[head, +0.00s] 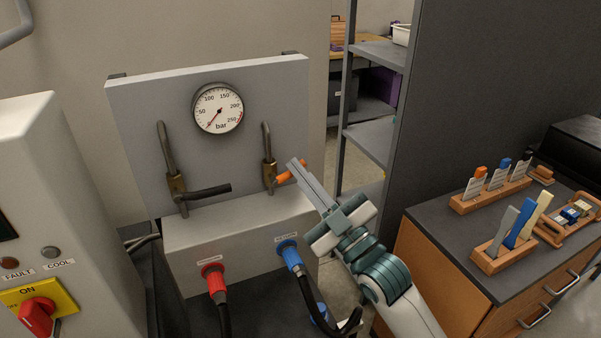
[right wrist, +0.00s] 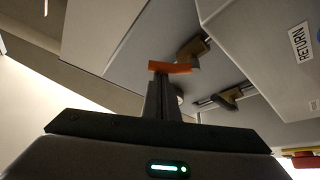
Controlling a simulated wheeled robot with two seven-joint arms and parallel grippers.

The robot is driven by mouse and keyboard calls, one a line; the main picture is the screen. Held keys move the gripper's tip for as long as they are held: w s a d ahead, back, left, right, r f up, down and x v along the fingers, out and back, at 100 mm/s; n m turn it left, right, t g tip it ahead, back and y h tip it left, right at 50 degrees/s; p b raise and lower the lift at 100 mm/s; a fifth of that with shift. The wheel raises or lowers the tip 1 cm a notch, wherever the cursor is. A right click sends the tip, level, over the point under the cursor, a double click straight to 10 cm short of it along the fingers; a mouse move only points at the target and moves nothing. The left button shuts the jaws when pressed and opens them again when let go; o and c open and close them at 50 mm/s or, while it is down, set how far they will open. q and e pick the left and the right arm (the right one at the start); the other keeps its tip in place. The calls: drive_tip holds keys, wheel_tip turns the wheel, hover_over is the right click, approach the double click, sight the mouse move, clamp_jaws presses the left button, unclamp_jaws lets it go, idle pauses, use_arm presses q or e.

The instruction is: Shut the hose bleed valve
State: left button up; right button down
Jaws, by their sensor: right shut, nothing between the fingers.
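A panel (head: 150,110) carries two brass valves on bent pipes. The right valve (head: 269,172) has an orange lever (head: 287,175) that points right and slightly up. The left valve (head: 177,184) has a black lever (head: 207,192) pointing right. I cannot tell from a label which one is the hose bleed valve. My right gripper (head: 293,164) is shut and empty, its fingertips at the orange lever. In the right wrist view the orange lever (right wrist: 170,67) lies across just beyond the fingertips (right wrist: 160,80); contact is unclear. My left gripper is not in view.
A round bar gauge (head: 218,108) sits above the valves, its needle pointing low left. Red (head: 213,272) and blue (head: 287,250) hose couplings are on the box below. A cabinet with a red knob (head: 37,317) stands left. A counter (head: 470,215) with wooden racks stands right.

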drive_tip(key=shift+f+m+h, duration=0.15)
drive_tip(key=shift+m+h, duration=0.25)
drive_tip(key=shift+m, duration=0.2)
drive_tip(key=shift+w+d+f+m+t+h, duration=0.1)
drive_tip(key=shift+m+t+h, duration=0.05)
drive_tip(key=shift+m+t, duration=0.25)
drive_tip(key=shift+d+f+m+t+h, duration=0.1)
drive_tip(key=shift+m+t+h, duration=0.05)
drive_tip(key=shift+m+t, duration=0.25)
drive_tip(key=shift+d+f+m+t+h, duration=0.1)
drive_tip(key=shift+f+m+t+h, duration=0.15)
drive_tip(key=shift+m, duration=0.65)
drive_tip(key=shift+w+d+f+m+t+h, duration=0.1)
drive_tip(key=shift+f+m+t+h, duration=0.25)
drive_tip(key=shift+m+h, duration=0.55)
drive_tip(key=shift+d+f+m+t+h, duration=0.15)
drive_tip(key=shift+m+t+h, duration=0.3)
drive_tip(key=shift+m, duration=0.85)
drive_tip(key=shift+w+f+m+t+h, duration=0.1)
drive_tip(key=shift+f+m+t+h, duration=0.2)
drive_tip(key=shift+m+h, duration=0.6)
drive_tip(key=shift+m, duration=0.3)
drive_tip(key=shift+r, duration=0.2)
